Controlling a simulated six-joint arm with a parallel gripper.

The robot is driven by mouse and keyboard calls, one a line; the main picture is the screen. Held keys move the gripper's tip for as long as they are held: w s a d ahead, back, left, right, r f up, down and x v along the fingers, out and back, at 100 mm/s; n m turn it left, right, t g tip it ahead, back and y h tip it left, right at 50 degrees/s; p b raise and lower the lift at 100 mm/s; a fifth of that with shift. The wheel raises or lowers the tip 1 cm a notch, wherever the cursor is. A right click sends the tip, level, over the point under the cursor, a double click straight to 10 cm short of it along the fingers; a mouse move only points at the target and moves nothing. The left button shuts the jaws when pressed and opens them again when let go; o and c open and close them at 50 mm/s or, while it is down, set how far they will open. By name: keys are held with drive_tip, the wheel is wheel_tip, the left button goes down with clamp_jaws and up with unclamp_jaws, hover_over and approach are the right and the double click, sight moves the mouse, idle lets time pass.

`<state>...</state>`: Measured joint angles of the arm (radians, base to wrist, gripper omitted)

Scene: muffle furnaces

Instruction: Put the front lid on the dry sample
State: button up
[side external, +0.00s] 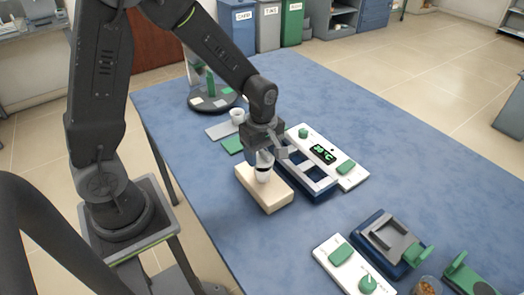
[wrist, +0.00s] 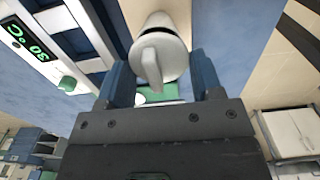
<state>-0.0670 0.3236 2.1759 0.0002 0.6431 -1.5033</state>
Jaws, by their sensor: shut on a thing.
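My gripper (wrist: 160,72) is shut on a pale round lid (wrist: 168,66), whose raised grip (wrist: 152,64) sticks up between the two blue fingers. The lid lines up with a white crucible (side external: 262,175) on a beige block (side external: 268,194). In the side view my gripper (side external: 265,154) points down just above that crucible and hides its top. I cannot tell whether the lid rests fully on the rim. What the crucible holds is hidden.
A blue unit with a pale slotted frame (side external: 318,184) and a green display (side external: 323,153) stands close right of the block. Another white cup (side external: 237,116) stands behind, near a green pad (side external: 232,145). A second blue unit (side external: 385,240) is at front right. The front left table is clear.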

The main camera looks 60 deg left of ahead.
sight(262, 152)
drive_tip(key=shift+f, duration=0.2)
drive_tip(key=shift+f, duration=0.4)
drive_tip(key=shift+f, duration=0.35)
drive_tip(key=o, duration=1.2)
drive_tip(key=shift+c, duration=0.2)
drive_tip(key=shift+r, duration=0.1)
drive_tip(key=shift+r, duration=3.95)
